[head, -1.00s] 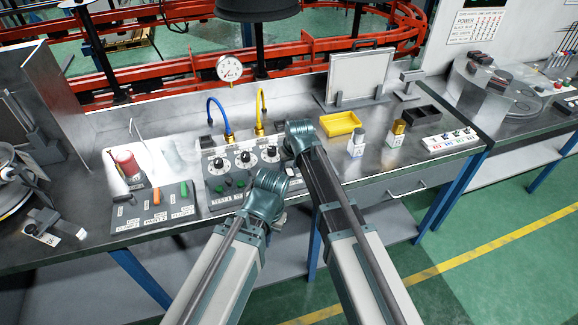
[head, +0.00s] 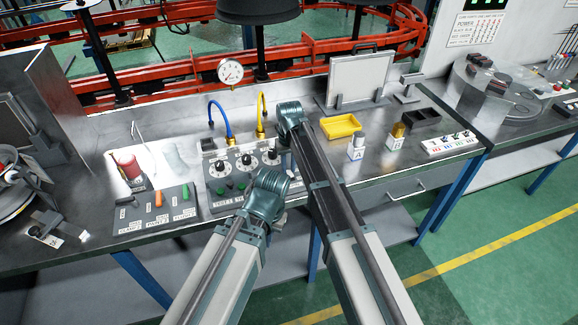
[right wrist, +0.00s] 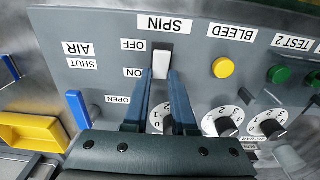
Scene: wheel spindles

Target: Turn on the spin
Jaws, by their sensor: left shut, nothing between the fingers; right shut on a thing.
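The grey control panel (head: 212,182) stands on the bench in the head view, with black dials and green buttons. The right wrist view shows the white SPIN switch lever (right wrist: 162,62) in its dark slot, beside the OFF and ON labels. My right gripper (right wrist: 162,76) is shut on this lever, one blue finger on each side. The dark end of the slot shows by OFF, and the white lever reaches down by ON. In the head view my right arm hides the switch. My left gripper (head: 268,190) is shut and empty in front of the panel; its fingertips are hard to see.
A yellow BLEED button (right wrist: 223,67) and white dials (right wrist: 222,120) sit right of the switch. A blue AIR lever (right wrist: 78,108) is to its left. A yellow tray (head: 341,126) and small bottles (head: 357,146) stand right of my right arm.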

